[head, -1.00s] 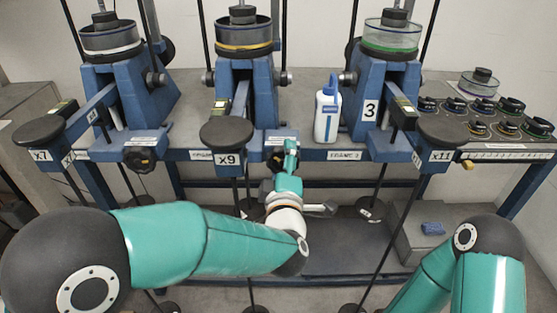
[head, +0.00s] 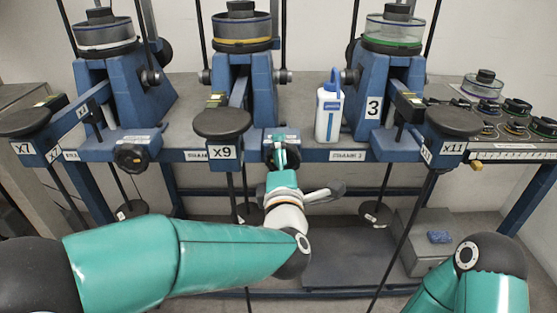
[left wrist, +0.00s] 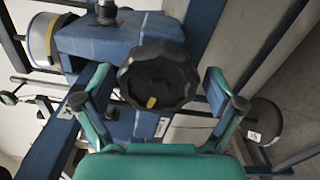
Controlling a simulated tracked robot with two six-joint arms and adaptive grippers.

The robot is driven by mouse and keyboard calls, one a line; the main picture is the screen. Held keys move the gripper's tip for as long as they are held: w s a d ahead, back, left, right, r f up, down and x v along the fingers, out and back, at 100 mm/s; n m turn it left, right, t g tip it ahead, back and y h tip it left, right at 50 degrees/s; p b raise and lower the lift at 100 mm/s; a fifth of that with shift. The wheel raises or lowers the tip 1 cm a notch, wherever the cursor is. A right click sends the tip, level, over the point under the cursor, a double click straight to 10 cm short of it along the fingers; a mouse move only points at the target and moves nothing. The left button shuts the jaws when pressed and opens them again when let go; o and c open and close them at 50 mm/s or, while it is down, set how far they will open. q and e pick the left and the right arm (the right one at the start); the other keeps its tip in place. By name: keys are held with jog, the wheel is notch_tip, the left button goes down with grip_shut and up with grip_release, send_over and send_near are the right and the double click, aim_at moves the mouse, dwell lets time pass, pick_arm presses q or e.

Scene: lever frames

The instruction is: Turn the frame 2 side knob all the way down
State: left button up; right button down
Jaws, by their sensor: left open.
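The frame 2 side knob (left wrist: 158,82) is black and lobed, with a yellow mark low on its face in the left wrist view. It sits on the end of a blue beam of the middle lever frame (head: 263,92). My left gripper (head: 279,147) is in front of this knob in the head view and hides much of it. In the left wrist view my left gripper (left wrist: 158,74) is open, with one teal finger on each side of the knob. Gaps show between fingers and knob. My right gripper is out of view; only part of that arm shows.
A white bottle (head: 329,112) stands right of the knob, beside frame 3 (head: 398,88). Another black knob (head: 132,156) is on the left frame. Round black weights labelled x9 (head: 222,124) and x11 (head: 453,122) flank the working area. Hanging rods run down in front.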

pick_arm(q)
jog(key=s+b, duration=0.2)
jog(key=s, duration=0.4)
jog(key=shift+b, duration=0.35)
jog(key=shift+s, duration=0.1)
